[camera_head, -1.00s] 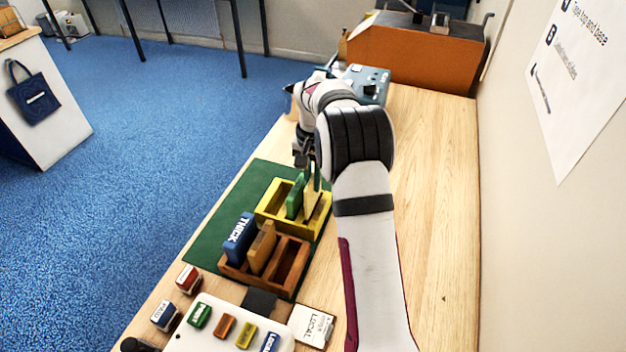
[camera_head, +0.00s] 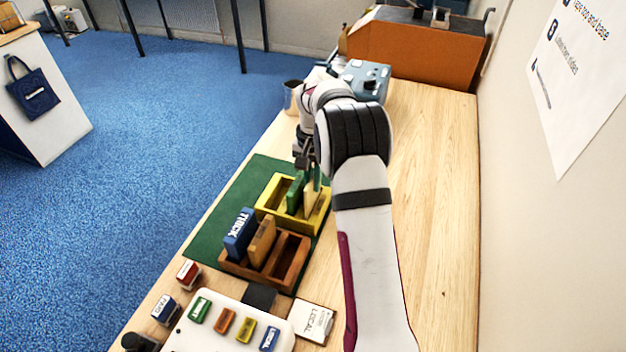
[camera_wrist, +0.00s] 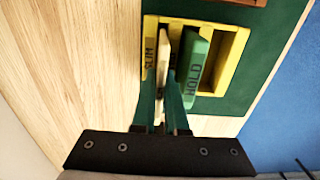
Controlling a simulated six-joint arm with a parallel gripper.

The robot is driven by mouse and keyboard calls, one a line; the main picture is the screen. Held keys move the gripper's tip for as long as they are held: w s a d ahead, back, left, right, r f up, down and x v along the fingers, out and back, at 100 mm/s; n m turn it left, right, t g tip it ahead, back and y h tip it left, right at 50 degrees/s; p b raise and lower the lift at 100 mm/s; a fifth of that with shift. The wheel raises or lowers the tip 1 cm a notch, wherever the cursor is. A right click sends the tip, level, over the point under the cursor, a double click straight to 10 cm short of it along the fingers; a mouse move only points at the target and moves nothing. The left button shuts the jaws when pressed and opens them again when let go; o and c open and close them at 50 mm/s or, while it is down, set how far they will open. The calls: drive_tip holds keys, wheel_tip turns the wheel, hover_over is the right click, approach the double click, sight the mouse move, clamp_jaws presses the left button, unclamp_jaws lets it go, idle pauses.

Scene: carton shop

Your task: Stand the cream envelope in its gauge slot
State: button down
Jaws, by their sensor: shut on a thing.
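The cream envelope (camera_head: 311,202) is a thin pale upright piece at the right end of the yellow gauge (camera_head: 266,212). My gripper (camera_wrist: 164,82) has its two teal fingers shut on the envelope, which also shows as a pale edge in the wrist view (camera_wrist: 162,48). The envelope is over or in the slot beside the strip lettered SLIM (camera_wrist: 149,55). Its lower end is hidden, so I cannot tell how deep it is. In the head view my arm partly covers the gripper (camera_head: 313,172).
A green piece lettered HOLD (camera_wrist: 194,70) leans in the neighbouring slot, close to my finger. A brown rack (camera_head: 288,268) holds a blue piece (camera_head: 240,235) and an ochre piece (camera_head: 262,243). A white tray (camera_head: 190,338) stands nearer. The bench at right is clear.

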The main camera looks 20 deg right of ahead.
drive_tip(key=shift+f, duration=0.15)
drive_tip(key=shift+f, duration=1.05)
drive_tip(key=c, duration=0.9)
unclamp_jaws()
drive_tip(key=shift+o, duration=0.2)
drive_tip(key=shift+r, duration=3)
